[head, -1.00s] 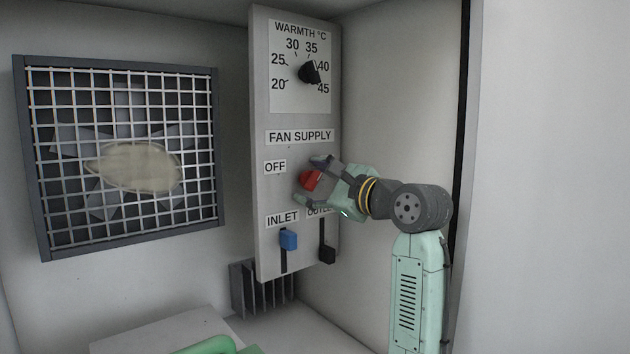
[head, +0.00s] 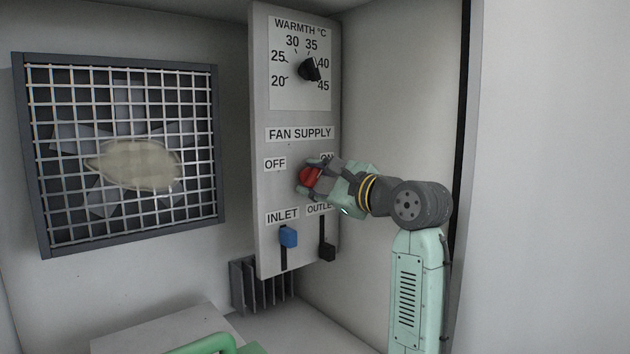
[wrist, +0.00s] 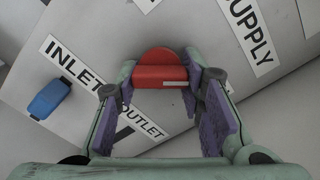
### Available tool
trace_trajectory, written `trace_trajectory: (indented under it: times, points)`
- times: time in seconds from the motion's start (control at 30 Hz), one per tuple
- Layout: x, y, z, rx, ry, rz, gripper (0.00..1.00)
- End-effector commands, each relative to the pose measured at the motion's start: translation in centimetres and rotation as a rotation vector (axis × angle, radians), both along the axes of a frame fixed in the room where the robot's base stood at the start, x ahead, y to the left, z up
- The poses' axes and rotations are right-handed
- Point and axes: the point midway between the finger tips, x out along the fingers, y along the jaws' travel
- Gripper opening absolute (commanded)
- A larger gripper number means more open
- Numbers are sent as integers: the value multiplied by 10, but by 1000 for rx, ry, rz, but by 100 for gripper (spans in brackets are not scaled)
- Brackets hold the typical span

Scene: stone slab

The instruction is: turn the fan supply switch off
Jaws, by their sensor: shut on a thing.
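The fan supply switch is a red knob (head: 311,177) on the grey control panel (head: 270,195), below the FAN SUPPLY label, with OFF to its left and a partly hidden ON to its upper right. My gripper (head: 308,178) is shut on the red knob, a finger on either side. In the wrist view the red knob (wrist: 160,70) sits between the fingertips (wrist: 162,80), with a pale mark on its near face. The gripper hides part of the knob in the head view, so its exact pointing is hard to tell there.
Above is the black warmth dial (head: 309,69). Below are the blue inlet slider (head: 288,237) and the black outlet slider (head: 326,252), close under my gripper. A fan behind a grille (head: 130,155) is on the left wall. A finned block (head: 262,288) is below the panel.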

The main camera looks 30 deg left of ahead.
Motion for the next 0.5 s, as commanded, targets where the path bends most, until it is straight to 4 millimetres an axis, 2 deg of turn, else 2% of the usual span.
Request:
trace_trajectory:
  times: [0.27,0.5]
  points:
    - [0,0,0,-16,-43,2,8]
    - [0,0,3,-64,-181,3,8]
